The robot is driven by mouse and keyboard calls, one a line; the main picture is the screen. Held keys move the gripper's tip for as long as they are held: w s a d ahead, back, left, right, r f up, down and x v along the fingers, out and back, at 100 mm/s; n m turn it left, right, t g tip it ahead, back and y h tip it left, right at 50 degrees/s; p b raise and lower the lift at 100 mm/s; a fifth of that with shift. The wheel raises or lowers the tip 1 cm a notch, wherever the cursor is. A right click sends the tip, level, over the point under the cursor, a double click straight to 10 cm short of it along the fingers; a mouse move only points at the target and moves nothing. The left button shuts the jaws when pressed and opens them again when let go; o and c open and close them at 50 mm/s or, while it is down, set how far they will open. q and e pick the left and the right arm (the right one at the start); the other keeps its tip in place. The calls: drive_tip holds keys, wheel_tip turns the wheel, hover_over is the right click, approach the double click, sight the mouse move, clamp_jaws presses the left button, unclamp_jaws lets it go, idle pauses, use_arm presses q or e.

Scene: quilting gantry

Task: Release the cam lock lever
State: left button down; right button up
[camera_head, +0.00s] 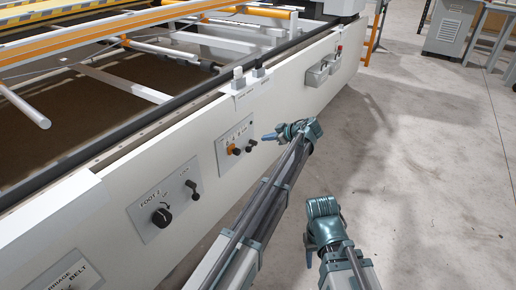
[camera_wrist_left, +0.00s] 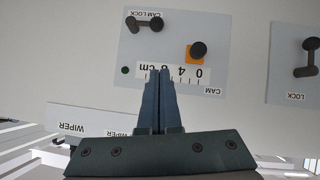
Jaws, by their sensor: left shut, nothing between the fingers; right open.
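The cam panel (camera_head: 236,146) is a grey plate on the white machine side, with an orange-based black cam knob (camera_head: 232,149) and a short black cam lock lever (camera_head: 251,144). In the left wrist view the cam lock lever (camera_wrist_left: 144,24) is at the top, beside its label, and the cam knob (camera_wrist_left: 197,50) is right of it over a cm scale. My left gripper (camera_head: 268,136) is shut and empty just off the panel; its blue fingers (camera_wrist_left: 158,78) point toward the scale, below the lever in that view, apart from it. My right gripper (camera_head: 310,257) is open, over the floor.
The foot panel (camera_head: 162,212) with a black dial and another lock lever (camera_head: 193,189) is nearer on the machine side. The concrete floor (camera_head: 425,150) on the right is clear.

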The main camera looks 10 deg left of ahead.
use_arm(q)
drive_tip(key=shift+w, duration=0.15)
drive_tip(key=b, duration=0.7)
hover_over(252, 146)
drive_tip(key=s+d, duration=0.1)
drive_tip(key=s, duration=0.4)
wheel_tip(252, 146, down, 7)
drive_tip(key=shift+w+f+b, duration=0.3)
drive_tip(key=shift+f+b, duration=0.3)
drive_tip(key=shift+w+f+b, duration=0.25)
drive_tip(key=shift+f+b, duration=0.3)
drive_tip(key=shift+s+f, duration=0.1)
